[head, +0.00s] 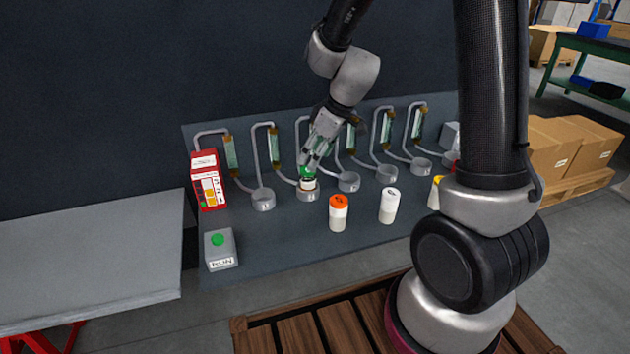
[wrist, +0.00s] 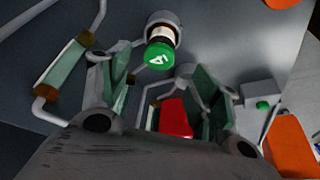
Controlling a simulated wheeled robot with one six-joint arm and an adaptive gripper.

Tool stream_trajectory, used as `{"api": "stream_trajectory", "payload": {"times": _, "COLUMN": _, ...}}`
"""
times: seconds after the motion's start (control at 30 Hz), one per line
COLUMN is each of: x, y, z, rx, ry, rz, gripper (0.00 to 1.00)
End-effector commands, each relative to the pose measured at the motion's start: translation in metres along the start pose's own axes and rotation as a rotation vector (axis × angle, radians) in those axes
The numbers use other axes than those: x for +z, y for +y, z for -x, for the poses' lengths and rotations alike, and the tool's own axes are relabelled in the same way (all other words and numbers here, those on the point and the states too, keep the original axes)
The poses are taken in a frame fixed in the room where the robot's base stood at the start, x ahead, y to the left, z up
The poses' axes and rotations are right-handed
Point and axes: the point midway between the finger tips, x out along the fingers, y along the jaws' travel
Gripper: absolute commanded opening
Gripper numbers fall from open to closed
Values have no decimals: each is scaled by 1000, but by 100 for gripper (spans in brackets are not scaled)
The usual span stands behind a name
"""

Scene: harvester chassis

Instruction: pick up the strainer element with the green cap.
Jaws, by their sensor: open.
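The strainer element with the green cap (head: 306,173) stands in one of the round grey cups (head: 307,195) on the dark panel. In the wrist view its green cap (wrist: 160,56) bears a white mark like a 4, and its pale body shows beside the cup rim (wrist: 163,18). My gripper (head: 314,160) is right above the cap in the head view. In the wrist view my gripper (wrist: 156,75) is open, and the cap lies just beyond and between its fingertips. Nothing is held. Whether a finger touches the cap I cannot tell.
An orange-capped element (head: 338,213), a white one (head: 388,206) and a partly hidden yellow-capped one (head: 434,194) stand in front. Bent pipes with cups (head: 262,200) line the back. A red box (head: 207,180) and a green-button box (head: 220,249) stand left.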

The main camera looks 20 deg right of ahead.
Motion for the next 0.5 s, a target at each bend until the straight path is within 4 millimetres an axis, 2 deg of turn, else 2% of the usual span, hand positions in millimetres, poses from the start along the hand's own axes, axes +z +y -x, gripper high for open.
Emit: {"api": "stream_trajectory", "payload": {"times": 0.5, "x": 5, "y": 3, "z": -69, "rx": -3, "ry": -3, "rz": 7, "gripper": 63}}
